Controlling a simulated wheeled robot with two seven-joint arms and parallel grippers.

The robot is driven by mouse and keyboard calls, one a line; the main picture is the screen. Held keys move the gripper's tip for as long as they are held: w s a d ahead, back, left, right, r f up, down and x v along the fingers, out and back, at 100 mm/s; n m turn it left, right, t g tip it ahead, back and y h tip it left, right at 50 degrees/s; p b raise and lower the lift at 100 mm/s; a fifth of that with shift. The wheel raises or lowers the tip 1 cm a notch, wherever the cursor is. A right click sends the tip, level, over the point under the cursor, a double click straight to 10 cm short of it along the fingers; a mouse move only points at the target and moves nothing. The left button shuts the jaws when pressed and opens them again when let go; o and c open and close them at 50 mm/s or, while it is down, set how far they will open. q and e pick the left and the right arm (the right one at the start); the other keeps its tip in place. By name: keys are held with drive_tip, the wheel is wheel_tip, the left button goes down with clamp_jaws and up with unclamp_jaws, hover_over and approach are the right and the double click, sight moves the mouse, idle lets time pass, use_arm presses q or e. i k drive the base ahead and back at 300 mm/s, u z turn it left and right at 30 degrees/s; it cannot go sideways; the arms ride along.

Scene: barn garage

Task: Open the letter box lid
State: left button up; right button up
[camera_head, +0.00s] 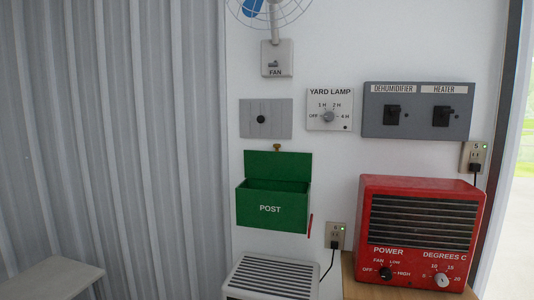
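The green letter box (248,208), marked POST, hangs on the white wall a little right of the picture's middle. Its green lid (295,158) stands raised at the back of the box, close to the wall. A small brass-coloured knob (277,147) shows at the lid's top edge. The box's top is open and part of its inside shows. Neither of my grippers is in view.
A red heater (365,210) stands on a wooden surface at the right. A light slatted unit (272,277) is below the letter box. Switch panels (418,126) and the yard lamp dial (328,116) are above. A grey bench (52,280) is lower left.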

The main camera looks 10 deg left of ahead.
sight(276, 165)
drive_tip(key=k, duration=0.65)
drive_tip(key=z, duration=0.8)
drive_tip(key=i, duration=1.55)
drive_tip(key=u, duration=0.9)
drive_tip(key=i, duration=0.3)
drive_tip(key=u, duration=0.15)
